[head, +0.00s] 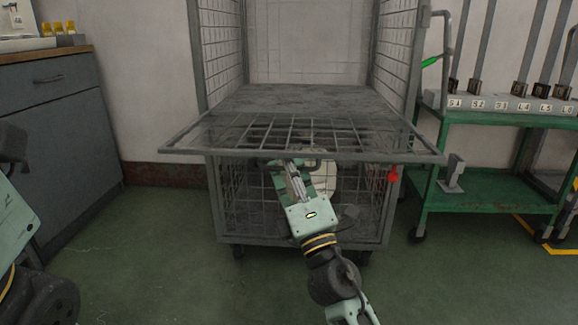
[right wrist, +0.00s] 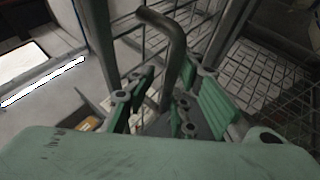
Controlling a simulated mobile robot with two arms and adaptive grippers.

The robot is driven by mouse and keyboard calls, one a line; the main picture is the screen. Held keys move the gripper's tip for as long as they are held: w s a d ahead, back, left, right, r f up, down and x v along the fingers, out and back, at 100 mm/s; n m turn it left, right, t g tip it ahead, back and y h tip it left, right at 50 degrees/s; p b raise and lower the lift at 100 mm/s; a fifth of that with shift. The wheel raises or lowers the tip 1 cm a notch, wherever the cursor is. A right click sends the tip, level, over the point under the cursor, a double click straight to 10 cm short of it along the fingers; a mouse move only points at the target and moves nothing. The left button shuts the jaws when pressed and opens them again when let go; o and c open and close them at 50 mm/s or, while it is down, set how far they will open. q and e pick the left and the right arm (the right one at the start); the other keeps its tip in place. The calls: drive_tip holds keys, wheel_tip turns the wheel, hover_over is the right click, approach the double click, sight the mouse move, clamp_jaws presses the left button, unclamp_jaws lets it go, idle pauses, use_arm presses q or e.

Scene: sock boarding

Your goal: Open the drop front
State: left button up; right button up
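The drop front (head: 235,135) is a grey wire-mesh panel on the roll cage (head: 230,190). In the head view it sticks out toward me, roughly level, at the height of the cage's shelf. My right gripper (head: 290,168) is under the panel's front edge, at its handle (head: 312,160). In the right wrist view the green-padded fingers of the right gripper (right wrist: 168,100) stand apart, with the bent handle bar (right wrist: 174,50) passing between or just beyond them; contact is unclear. Only part of my left arm shows at the left edge; its gripper is out of view.
A grey cabinet (head: 55,110) stands at the left, with small yellow-capped bottles on top. A green trolley (head: 490,200) with upright grey bars stands close at the right. A red tag (head: 393,174) hangs at the cage's right side. The floor in front is clear.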

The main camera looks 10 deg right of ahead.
sight(303, 157)
drive_tip(key=shift+h, duration=0.3)
drive_tip(key=shift+w+r, duration=0.1)
drive_tip(key=shift+r, duration=0.5)
wheel_tip(303, 157, up, 9)
drive_tip(key=shift+r, duration=0.1)
drive_tip(key=shift+s+f, duration=0.25)
drive_tip(key=shift+f, duration=0.3)
drive_tip(key=shift+s+d+f+b, duration=0.35)
drive_tip(key=shift+s+f+b, duration=0.35)
drive_tip(key=shift+f, duration=0.3)
drive_tip(key=shift+s+d+f+b, duration=0.35)
drive_tip(key=shift+s+f+b, duration=0.35)
drive_tip(key=shift+f, duration=0.3)
drive_tip(key=shift+s+d+f+b, duration=0.35)
drive_tip(key=shift+s+f+b, duration=0.35)
drive_tip(key=shift+f, duration=0.3)
drive_tip(key=shift+s+f, duration=0.1)
drive_tip(key=shift+s, duration=0.15)
